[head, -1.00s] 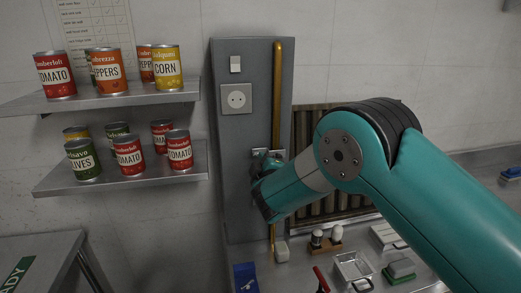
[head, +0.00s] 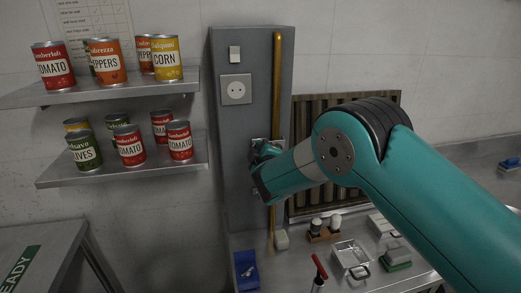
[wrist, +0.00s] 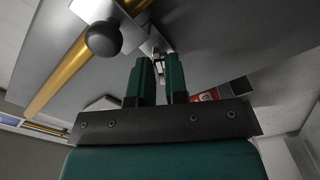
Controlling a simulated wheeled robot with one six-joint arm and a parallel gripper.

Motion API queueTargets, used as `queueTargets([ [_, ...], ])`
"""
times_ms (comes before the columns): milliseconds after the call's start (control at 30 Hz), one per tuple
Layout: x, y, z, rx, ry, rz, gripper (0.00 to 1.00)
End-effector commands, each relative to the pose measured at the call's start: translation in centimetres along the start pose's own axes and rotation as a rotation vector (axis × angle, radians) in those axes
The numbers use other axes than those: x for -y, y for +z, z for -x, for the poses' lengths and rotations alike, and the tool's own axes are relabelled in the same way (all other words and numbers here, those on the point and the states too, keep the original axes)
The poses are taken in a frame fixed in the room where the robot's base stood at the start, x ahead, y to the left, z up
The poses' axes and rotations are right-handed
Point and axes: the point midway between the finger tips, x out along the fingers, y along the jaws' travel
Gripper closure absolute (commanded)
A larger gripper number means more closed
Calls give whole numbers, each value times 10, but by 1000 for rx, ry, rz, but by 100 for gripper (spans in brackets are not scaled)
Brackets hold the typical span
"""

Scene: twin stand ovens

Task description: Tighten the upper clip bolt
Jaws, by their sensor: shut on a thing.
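In the head view a brass pipe (head: 277,95) runs down the grey panel (head: 232,135). A metal clip (head: 261,143) sits beside it at mid height. My gripper (head: 255,158) is at this clip, and my wrist hides part of the pipe. In the wrist view my two teal fingers (wrist: 160,72) are close together around a small metal bolt (wrist: 158,64) beside a shiny bracket (wrist: 147,45). The fingers cover much of the bolt, so its seating and turn cannot be told. A dark round knob (wrist: 103,38) stands in front of the brass pipe, left of the fingers.
A white socket (head: 236,89) and a switch (head: 234,54) are on the panel above. Shelves with cans (head: 120,172) hang at left. The counter below holds a blue holder (head: 246,271), a red-handled tool (head: 319,267), a metal tray (head: 350,254) and a green-based block (head: 397,258).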

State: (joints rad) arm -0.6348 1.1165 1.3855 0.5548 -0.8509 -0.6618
Motion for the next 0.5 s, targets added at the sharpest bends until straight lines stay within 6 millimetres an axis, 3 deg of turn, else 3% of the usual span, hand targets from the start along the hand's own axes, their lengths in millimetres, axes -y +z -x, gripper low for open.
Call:
queueTargets([
  [267,3,1,0,-1,3,-52,100],
  [500,6,3,-1,-3,6,-203,100],
])
